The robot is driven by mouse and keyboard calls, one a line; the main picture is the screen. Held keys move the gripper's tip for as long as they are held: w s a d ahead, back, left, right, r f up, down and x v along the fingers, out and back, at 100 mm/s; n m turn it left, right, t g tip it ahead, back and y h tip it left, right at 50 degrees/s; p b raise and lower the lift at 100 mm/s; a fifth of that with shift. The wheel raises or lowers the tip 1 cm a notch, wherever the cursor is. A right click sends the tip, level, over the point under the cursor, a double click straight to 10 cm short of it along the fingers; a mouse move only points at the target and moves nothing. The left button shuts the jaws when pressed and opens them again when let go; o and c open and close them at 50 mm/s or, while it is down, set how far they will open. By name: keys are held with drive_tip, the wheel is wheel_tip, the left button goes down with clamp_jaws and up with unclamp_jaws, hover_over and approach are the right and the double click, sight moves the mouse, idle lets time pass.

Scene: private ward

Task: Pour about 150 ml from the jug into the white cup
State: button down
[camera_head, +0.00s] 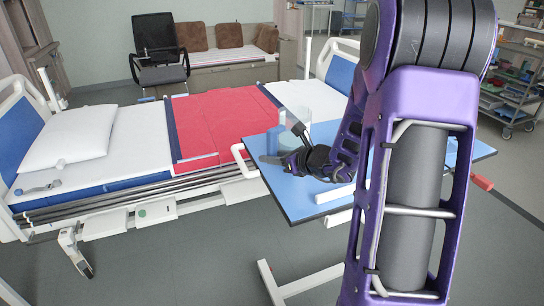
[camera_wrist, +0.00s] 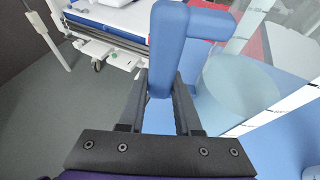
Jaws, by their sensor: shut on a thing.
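The jug (camera_head: 297,117) is clear with pale blue contents and stands out above the overbed table (camera_head: 318,205). In the wrist view the jug (camera_wrist: 243,92) fills the right side, and its thick blue handle (camera_wrist: 176,50) passes between my fingers. My gripper (camera_head: 283,143) is shut on that handle; in the wrist view the fingers (camera_wrist: 160,95) lie along both sides of it. The jug looks about upright. I cannot tell whether its base touches the table.
A bed (camera_head: 130,150) with a pillow (camera_head: 69,138) and a red blanket (camera_head: 215,120) lies left of and behind the table. A black chair (camera_head: 158,55) stands at the back. A shelf trolley (camera_head: 510,85) is at the right. Open floor lies in front.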

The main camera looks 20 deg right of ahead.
drive_tip(key=shift+f+b, duration=0.35)
drive_tip(key=shift+f, duration=0.25)
drive_tip(key=c, duration=0.6)
unclamp_jaws()
drive_tip(key=shift+o, duration=0.4)
drive_tip(key=shift+f, duration=0.1)
drive_tip(key=shift+p+v, duration=0.9)
drive_tip(key=shift+v, duration=1.75)
drive_tip(key=shift+p+v, duration=0.6)
drive_tip(key=shift+v, duration=1.3)
drive_tip(key=shift+w, duration=0.1)
